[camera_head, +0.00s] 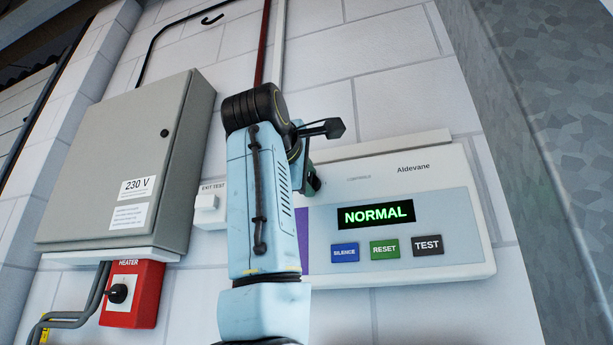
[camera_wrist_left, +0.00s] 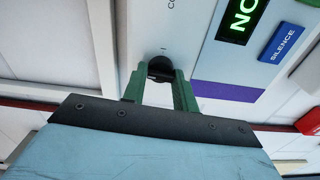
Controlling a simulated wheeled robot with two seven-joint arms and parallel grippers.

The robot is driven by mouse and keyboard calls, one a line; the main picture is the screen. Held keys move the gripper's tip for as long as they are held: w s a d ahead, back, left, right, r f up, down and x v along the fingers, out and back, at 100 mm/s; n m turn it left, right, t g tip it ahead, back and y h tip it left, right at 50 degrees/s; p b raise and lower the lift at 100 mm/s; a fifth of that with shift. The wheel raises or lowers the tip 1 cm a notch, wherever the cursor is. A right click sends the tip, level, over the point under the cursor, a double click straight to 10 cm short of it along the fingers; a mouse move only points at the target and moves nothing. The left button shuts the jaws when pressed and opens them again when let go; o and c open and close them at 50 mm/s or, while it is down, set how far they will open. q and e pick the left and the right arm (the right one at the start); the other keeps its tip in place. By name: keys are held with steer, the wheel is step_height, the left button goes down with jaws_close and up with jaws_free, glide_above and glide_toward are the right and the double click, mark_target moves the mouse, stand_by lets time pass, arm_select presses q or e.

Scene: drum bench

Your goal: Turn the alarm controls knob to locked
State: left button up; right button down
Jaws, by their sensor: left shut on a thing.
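The alarm panel (camera_head: 470,250) is a white box on the wall with a grey-blue face. Its green display (camera_head: 376,214) reads NORMAL. A small CONTROLS label (camera_head: 358,178) is above the display. The black controls knob (camera_wrist_left: 160,65) shows in the left wrist view between the green fingers of my left gripper (camera_wrist_left: 160,82), which is shut on it. In the head view my left gripper (camera_head: 312,183) is at the panel's upper left, mostly behind my arm, and the knob is hidden there. The knob's pointer and position markings cannot be read. My right gripper is not in view.
SILENCE (camera_head: 345,252), RESET (camera_head: 384,249) and TEST (camera_head: 428,245) buttons sit below the display. Left of my arm are an EXIT TEST switch (camera_head: 207,203), a grey 230 V cabinet (camera_head: 115,150) and a red heater switch (camera_head: 133,293). A metal column (camera_head: 550,130) stands at right.

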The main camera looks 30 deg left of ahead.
arm_select(q)
steer(key=shift+n, duration=0.7)
steer(key=o, duration=0.9)
steer(key=shift+o, duration=0.2)
steer(key=b+v, duration=0.4)
steer(key=v, duration=0.9)
steer(key=shift+s, duration=0.2)
